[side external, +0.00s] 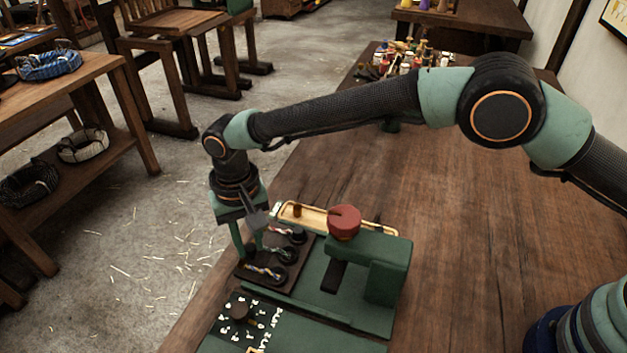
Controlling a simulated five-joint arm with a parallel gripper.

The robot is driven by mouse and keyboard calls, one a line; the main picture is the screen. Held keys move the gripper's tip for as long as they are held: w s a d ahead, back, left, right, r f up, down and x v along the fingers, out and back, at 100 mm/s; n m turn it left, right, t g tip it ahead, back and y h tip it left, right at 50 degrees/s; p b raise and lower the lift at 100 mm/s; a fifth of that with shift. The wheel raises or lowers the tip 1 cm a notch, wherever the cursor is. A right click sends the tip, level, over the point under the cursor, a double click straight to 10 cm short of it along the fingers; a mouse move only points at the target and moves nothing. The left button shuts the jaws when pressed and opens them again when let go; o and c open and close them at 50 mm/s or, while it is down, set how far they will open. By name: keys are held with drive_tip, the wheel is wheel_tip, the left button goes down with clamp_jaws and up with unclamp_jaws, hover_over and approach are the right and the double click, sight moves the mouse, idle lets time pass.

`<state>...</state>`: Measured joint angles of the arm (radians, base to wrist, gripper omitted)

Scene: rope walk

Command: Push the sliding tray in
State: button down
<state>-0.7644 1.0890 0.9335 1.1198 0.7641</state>
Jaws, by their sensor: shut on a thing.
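The sliding tray (304,262) is a dark brown tray with several recesses that hold short coloured rope pieces. It sticks out to the left of the green fixture (345,292), which has a tall block and a round red knob (344,221) on top. My gripper (249,250) points down at the tray's outer left end, with its green fingers low against it. It is shut on the tray there, though the exact contact at the fingertips is hard to make out.
A thin yellow-edged tray (312,217) lies behind the fixture. Bottles and spools (410,58) stand at the table's far end. The wooden table (450,230) is clear on the right.

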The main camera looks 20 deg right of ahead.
sight(277, 265)
drive_tip(key=shift+s+d+r, duration=0.1)
drive_tip(key=shift+s+d, duration=1.55)
drive_tip(key=shift+d, duration=0.1)
drive_tip(key=c, duration=0.7)
unclamp_jaws()
wheel_tip(277, 265, up, 12)
